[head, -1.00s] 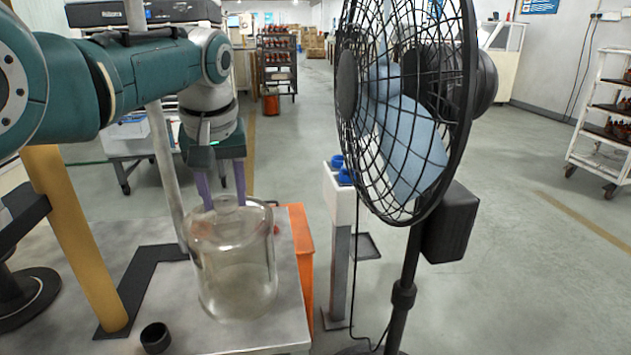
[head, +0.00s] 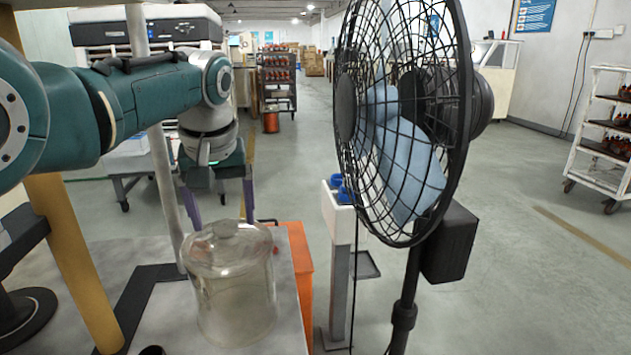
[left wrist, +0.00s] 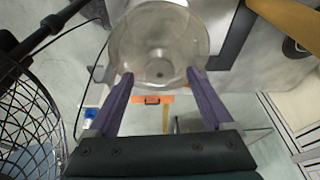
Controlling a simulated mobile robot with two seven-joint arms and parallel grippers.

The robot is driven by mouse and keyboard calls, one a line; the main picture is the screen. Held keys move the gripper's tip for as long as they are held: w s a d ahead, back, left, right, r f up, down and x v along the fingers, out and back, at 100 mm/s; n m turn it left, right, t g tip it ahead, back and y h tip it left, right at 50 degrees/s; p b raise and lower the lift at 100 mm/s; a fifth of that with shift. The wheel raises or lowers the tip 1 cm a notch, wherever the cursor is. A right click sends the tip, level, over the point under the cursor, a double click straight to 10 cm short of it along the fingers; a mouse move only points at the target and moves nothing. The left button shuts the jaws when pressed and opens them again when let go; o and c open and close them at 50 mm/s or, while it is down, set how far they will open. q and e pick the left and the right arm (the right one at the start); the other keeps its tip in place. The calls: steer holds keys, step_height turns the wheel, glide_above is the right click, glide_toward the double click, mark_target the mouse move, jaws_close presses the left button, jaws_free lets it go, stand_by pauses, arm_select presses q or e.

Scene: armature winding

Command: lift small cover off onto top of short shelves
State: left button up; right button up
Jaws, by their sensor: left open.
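A clear glass cover (head: 235,300) with a round knob on top stands upright on the grey table. It also shows in the left wrist view (left wrist: 160,35), at the top middle. My left gripper (head: 220,208) is open, its purple fingers spread wide and pointing down at the cover's top. In the left wrist view the fingertips (left wrist: 160,76) lie on either side of the cover's near part, and nothing is gripped. I cannot tell whether they touch the glass. Which furniture is the short shelves is unclear. My right gripper is not in view.
A black caged fan (head: 405,130) stands close on the right. A yellow post (head: 75,265) and a grey pole rise at the left.

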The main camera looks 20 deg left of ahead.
arm_select(q)
steer(key=p+v, duration=0.3)
steer(key=v, duration=0.6)
